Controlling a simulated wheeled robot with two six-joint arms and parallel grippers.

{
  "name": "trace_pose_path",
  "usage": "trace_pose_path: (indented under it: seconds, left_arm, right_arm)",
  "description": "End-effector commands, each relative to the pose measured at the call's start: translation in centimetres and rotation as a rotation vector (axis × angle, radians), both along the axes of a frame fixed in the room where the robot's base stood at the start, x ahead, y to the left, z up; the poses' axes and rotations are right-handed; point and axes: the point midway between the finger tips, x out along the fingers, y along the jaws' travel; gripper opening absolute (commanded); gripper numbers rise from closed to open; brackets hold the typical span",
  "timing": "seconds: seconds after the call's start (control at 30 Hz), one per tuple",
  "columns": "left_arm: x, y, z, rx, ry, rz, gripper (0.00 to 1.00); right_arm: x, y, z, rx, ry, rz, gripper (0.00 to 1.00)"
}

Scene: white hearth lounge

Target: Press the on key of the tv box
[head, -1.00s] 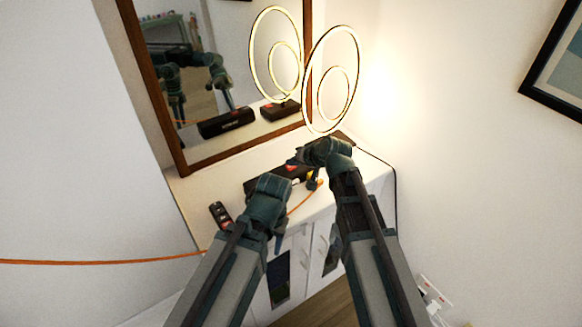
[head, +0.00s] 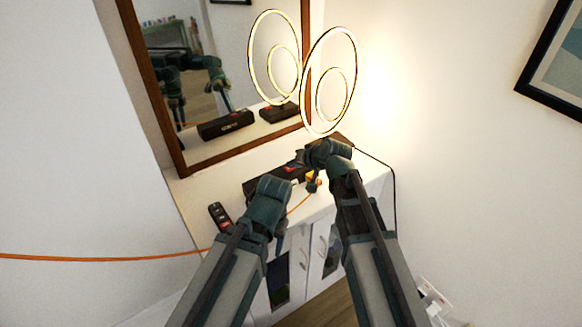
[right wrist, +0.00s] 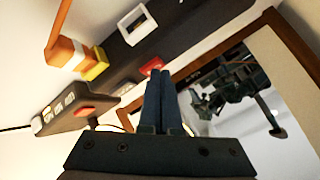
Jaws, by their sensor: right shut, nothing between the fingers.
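The tv box is a long black box (head: 262,184) on the white cabinet, partly hidden by my arms. In the right wrist view the black box (right wrist: 118,52) carries a white square frame (right wrist: 137,24) and a red key (right wrist: 150,66). My right gripper (right wrist: 160,74) is shut and empty, with its fingertips close to the red key; I cannot tell whether they touch. In the head view my right gripper (head: 297,163) is over the box. My left gripper (head: 280,243) hangs in front of the cabinet, its jaws unclear.
An orange plug (right wrist: 66,53) with an orange cable is at the box. A second dark unit (right wrist: 65,115) with a red key lies beside it. A ring lamp (head: 329,82), a mirror (head: 180,150) and a dark remote (head: 219,215) are close by.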

Motion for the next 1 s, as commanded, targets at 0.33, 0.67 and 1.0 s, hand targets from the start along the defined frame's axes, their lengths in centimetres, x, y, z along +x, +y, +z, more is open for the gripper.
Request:
trace_pose_path:
  seconds: [0.33, 0.67, 1.0]
  left_arm:
    - [-0.9, 0.1, -0.9, -0.013, 0.019, 0.009, 0.50]
    - [-0.9, 0.1, 0.2, -0.012, 0.019, 0.009, 0.50]
    - [-0.8, 0.0, 0.6, -0.009, 0.018, 0.007, 0.50]
  right_arm:
    - [0.0, 0.0, -0.9, 0.000, 0.000, 0.000, 0.00]
    - [0.6, 0.3, 0.2, 0.000, 0.000, 0.000, 0.00]
    - [0.7, 0.4, 0.6, 0.000, 0.000, 0.000, 0.00]
